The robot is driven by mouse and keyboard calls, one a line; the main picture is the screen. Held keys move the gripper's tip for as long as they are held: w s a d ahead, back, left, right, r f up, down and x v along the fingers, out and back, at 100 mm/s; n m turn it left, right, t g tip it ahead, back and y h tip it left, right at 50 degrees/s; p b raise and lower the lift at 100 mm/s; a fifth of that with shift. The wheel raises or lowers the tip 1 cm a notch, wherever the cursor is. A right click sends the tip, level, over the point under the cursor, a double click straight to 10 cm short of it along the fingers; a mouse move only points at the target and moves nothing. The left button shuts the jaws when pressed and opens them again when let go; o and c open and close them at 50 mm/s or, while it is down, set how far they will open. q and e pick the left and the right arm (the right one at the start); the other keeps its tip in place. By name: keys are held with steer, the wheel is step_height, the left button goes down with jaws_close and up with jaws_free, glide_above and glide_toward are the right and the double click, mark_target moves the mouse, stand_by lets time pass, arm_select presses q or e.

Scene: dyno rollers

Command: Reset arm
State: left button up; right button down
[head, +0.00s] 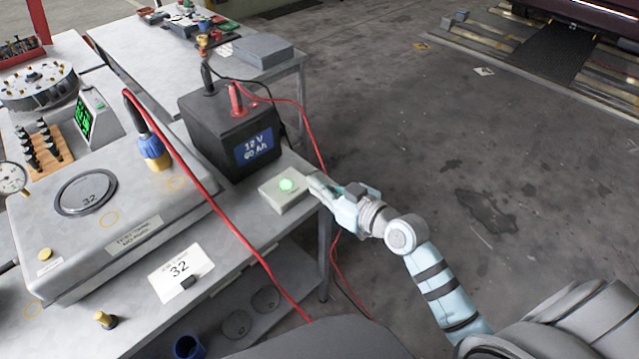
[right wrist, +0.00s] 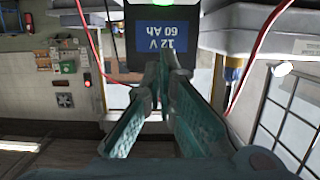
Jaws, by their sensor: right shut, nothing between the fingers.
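My right gripper (head: 318,186) is at the right edge of the workbench in the head view, just right of a small pale box with a lit green button (head: 287,185). In the right wrist view its two teal fingers (right wrist: 165,60) are together at the tips with nothing between them. The battery (head: 235,135), a dark box with a blue "12 V 60 Ah" label, stands behind the button box; it also shows in the right wrist view (right wrist: 158,38). I cannot tell whether the fingertips touch the button box. My left gripper is not in view.
A red cable (head: 205,190) runs across the bench and over its front edge.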

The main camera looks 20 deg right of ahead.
stand_by(0.7)
steer(key=s+d+f+m+g+h, duration=0.1)
steer(key=d+f+m+h, duration=0.1)
steer(key=d+f, duration=0.35)
steer(key=d+f+m+g+h, duration=0.1)
steer(key=d+f+h, duration=0.1)
steer(key=f, duration=0.7)
steer(key=s+d+f+m+g+h, duration=0.1)
steer(key=s+f+g, duration=0.1)
steer(key=s+f, duration=0.45)
steer(key=s+d+f+m+g+h, duration=0.1)
steer(key=s+d+f+g, duration=0.15)
steer(key=f, duration=0.65)
steer(key=s+a+f+g, duration=0.1)
steer(key=s+f, duration=0.4)
steer(key=s, duration=0.6)
steer(key=s+a+f+g, duration=0.1)
steer(key=s+f+g, duration=0.2)
steer(key=s, duration=0.8)
steer(key=s+a+f+n+g, duration=0.1)
steer(key=s+a+f+g, duration=0.1)
steer(key=s+f, duration=0.5)
steer(key=s, duration=0.4)
steer(key=shift+s, duration=0.3)
